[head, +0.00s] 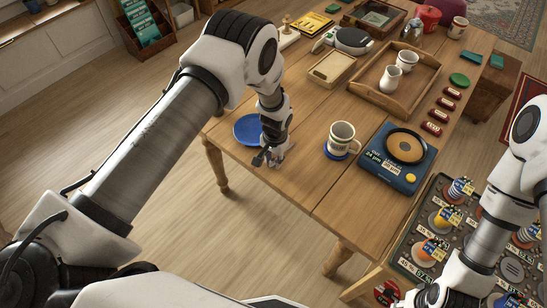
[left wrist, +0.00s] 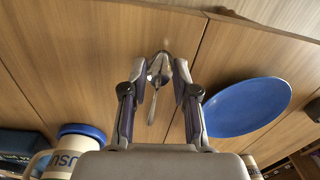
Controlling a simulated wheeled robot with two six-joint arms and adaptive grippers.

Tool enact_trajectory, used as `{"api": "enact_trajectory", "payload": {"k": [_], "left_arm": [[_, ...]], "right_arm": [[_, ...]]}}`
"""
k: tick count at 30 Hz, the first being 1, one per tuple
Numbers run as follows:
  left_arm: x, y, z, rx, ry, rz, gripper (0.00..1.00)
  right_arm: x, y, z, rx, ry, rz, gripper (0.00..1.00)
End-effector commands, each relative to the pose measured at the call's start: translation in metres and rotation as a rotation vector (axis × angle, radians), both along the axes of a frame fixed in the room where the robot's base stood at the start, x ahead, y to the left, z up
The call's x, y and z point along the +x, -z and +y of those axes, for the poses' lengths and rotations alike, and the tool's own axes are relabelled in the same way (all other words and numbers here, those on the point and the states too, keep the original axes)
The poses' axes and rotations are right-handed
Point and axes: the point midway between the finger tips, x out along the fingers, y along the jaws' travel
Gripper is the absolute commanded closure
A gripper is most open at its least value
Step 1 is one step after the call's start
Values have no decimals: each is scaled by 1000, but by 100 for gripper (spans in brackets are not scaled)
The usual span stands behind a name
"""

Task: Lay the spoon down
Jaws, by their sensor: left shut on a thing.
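The silver spoon (left wrist: 151,108) is between the fingertips of my left gripper (left wrist: 160,72) in the left wrist view. The gripper is shut on it near the bowl end, and the handle points toward the camera. In the head view my left gripper (head: 268,158) is over the near left edge area of the wooden table (head: 290,185), just in front of the blue plate (head: 243,128). The spoon is hard to make out there. I cannot tell whether it touches the table. My right arm is at the right, and its fingers are not clear.
The plate (left wrist: 245,108) is also close beside the left gripper in the wrist view. Bare table lies in front of the mug.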

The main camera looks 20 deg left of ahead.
Motion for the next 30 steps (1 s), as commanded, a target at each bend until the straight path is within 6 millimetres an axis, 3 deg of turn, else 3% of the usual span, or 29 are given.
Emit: {"api": "enact_trajectory", "payload": {"k": [6, 7, 9, 15, 16, 18, 30], "left_arm": [[0, -1, 0, 0, 0, 0, 92], [0, -1, 0, 0, 0, 0, 61], [0, -1, 0, 0, 0, 0, 42], [0, -1, 0, 0, 0, 0, 42], [0, -1, 0, 0, 0, 0, 39], [0, -1, 0, 0, 0, 0, 18], [0, -5, 0, 0, 0, -1, 17]], "right_arm": [[0, 0, 0, 0, 0, 0, 64], [0, 0, 0, 0, 0, 0, 64], [0, 0, 0, 0, 0, 0, 64], [0, -1, 0, 0, 0, 0, 64], [0, 0, 0, 0, 0, 0, 64], [0, 0, 0, 0, 0, 0, 64], [0, -3, 0, 0, 0, 0, 64]]}}
